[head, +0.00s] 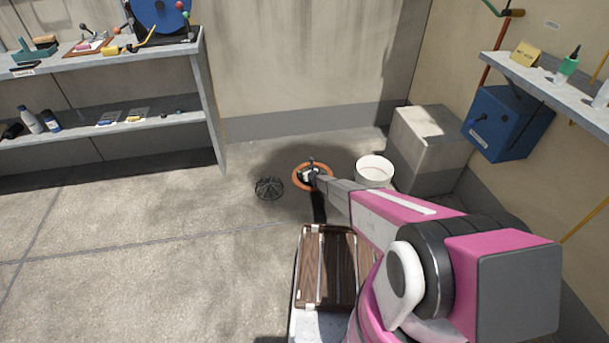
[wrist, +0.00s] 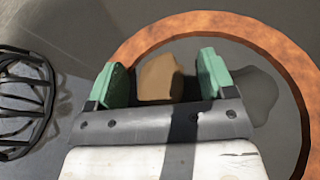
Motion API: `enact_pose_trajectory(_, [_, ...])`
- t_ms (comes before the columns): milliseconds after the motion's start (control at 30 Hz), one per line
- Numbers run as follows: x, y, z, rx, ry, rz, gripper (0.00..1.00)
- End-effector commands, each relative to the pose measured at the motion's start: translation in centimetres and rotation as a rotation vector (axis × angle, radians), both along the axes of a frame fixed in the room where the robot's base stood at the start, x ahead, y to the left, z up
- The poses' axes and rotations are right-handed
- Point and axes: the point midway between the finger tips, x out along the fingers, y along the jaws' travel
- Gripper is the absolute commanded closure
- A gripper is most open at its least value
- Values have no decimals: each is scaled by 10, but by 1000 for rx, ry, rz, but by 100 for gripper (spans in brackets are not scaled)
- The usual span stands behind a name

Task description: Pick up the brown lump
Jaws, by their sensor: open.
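The brown lump (wrist: 158,80) shows in the wrist view as a tan-brown block between my gripper's two green finger pads. My gripper (wrist: 162,80) is open, with a gap visible between the lump and the right pad; the left pad is close to the lump. I cannot tell whether the left pad touches it. The lump lies inside an orange-brown ring (wrist: 215,24) on a dark grey surface. In the head view my gripper (head: 311,170) is over the orange ring (head: 298,184) on the floor, and the lump cannot be made out there.
A black wire basket-like guard (head: 269,188) sits left of the ring. A white bucket (head: 374,170) and a grey box (head: 430,145) stand to the right. A shelf unit (head: 210,120) stands at the left; a wall shelf (head: 550,85) is at right. The floor at left is clear.

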Motion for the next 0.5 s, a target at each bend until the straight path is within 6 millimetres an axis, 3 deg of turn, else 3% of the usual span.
enact_pose_trajectory(267, [3,2,-2,0,0,-1,27])
enact_pose_trajectory(400, [3,2,-2,1,1,0,72])
enact_pose_trajectory(500, [3,2,-2,1,1,0,76])
